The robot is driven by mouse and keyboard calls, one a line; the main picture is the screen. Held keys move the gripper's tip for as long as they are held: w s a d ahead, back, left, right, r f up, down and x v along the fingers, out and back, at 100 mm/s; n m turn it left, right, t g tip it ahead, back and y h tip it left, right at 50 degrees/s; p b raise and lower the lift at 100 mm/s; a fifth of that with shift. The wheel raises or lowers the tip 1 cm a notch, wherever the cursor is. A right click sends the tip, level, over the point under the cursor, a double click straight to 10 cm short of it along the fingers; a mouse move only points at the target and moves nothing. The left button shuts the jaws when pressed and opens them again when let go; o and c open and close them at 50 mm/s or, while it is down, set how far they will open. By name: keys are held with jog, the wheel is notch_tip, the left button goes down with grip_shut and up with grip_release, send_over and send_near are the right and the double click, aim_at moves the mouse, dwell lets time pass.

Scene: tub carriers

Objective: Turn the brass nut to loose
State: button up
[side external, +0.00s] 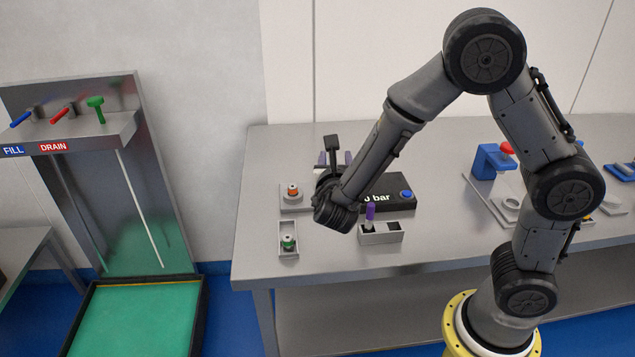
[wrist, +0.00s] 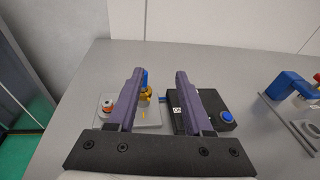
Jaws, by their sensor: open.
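The brass nut (wrist: 145,95) shows gold in the wrist view, on a light plate (wrist: 147,117), with a blue upright part (wrist: 145,78) just behind it. It lies between the lines of my two purple fingers, nearer the left one, which partly covers the plate. My gripper (wrist: 159,72) is open and I see nothing held in it. Whether the fingers are level with the nut or above it I cannot tell. In the side view my gripper (side external: 335,158) is partly behind my wrist, and the nut is hidden there.
A black box with a "bar" display and blue button (side external: 407,193) stands right of the plate. An orange-topped fitting (side external: 293,191) sits at the plate's left. In front are a tray with a green-banded part (side external: 288,243) and a holder with a purple-topped part (side external: 370,213). Blue fixtures (side external: 491,161) stand farther right.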

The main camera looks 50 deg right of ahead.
jog(key=w+a+f+m+g, duration=0.6)
jog(key=w+a+m+g, duration=0.1)
jog(key=a+g, duration=0.15)
jog(key=shift+t+h, duration=0.25)
jog(key=shift+h, duration=0.15)
jog(key=x, duration=1.3)
jog(key=shift+w+a+f, duration=0.1)
jog(key=shift+w+f, duration=0.15)
jog(key=shift+f, duration=0.1)
grip_shut()
jog(key=shift+n, duration=0.3)
